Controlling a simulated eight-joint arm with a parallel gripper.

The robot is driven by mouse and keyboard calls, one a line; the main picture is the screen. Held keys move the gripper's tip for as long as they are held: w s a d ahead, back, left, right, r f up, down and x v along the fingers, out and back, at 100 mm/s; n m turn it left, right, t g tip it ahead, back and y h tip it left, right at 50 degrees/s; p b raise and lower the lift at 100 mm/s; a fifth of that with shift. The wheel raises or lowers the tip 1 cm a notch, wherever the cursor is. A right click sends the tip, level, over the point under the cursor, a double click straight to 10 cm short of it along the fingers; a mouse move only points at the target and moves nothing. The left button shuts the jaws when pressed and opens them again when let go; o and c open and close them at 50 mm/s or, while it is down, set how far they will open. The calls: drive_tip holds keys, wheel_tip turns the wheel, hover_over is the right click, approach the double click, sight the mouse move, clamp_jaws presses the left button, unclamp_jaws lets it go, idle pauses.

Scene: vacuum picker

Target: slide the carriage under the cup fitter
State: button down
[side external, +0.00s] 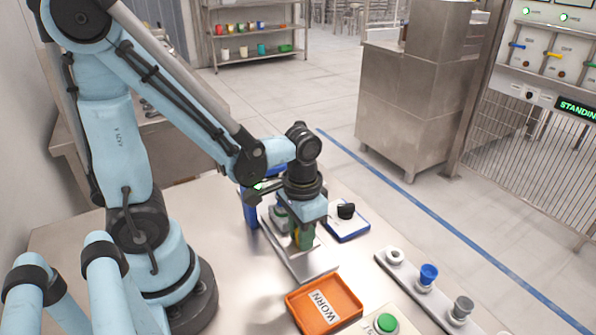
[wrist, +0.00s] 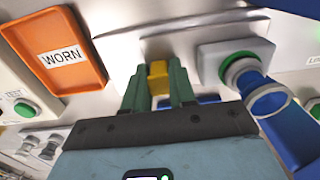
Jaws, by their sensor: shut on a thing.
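My gripper (side external: 303,242) is low over the metal rail plate (side external: 313,268). In the wrist view its green fingers (wrist: 158,88) are closed on a yellow grip (wrist: 158,72), seemingly the carriage's handle; the rest of the carriage is mostly hidden. A blue post (side external: 250,208), seemingly the cup fitter's, stands behind and left of my gripper. In the wrist view a blue arm with a pale ring end (wrist: 270,99) is right of the fingers. A grey block with a green ring (wrist: 235,60) lies beside it, partly overlapped. I cannot tell how they line up.
An orange tray marked WORN (side external: 325,305) lies in front of the rail, with a green button (side external: 387,322) beside it. A rack at right holds a white (side external: 395,255), a blue (side external: 428,274) and a grey cup (side external: 462,307). A blue-edged pad (side external: 347,232) holds a black piece (side external: 346,211).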

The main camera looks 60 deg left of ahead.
drive_tip(key=shift+a, duration=1)
drive_tip(key=c, duration=1)
unclamp_jaws()
wheel_tip(320, 180, up, 12)
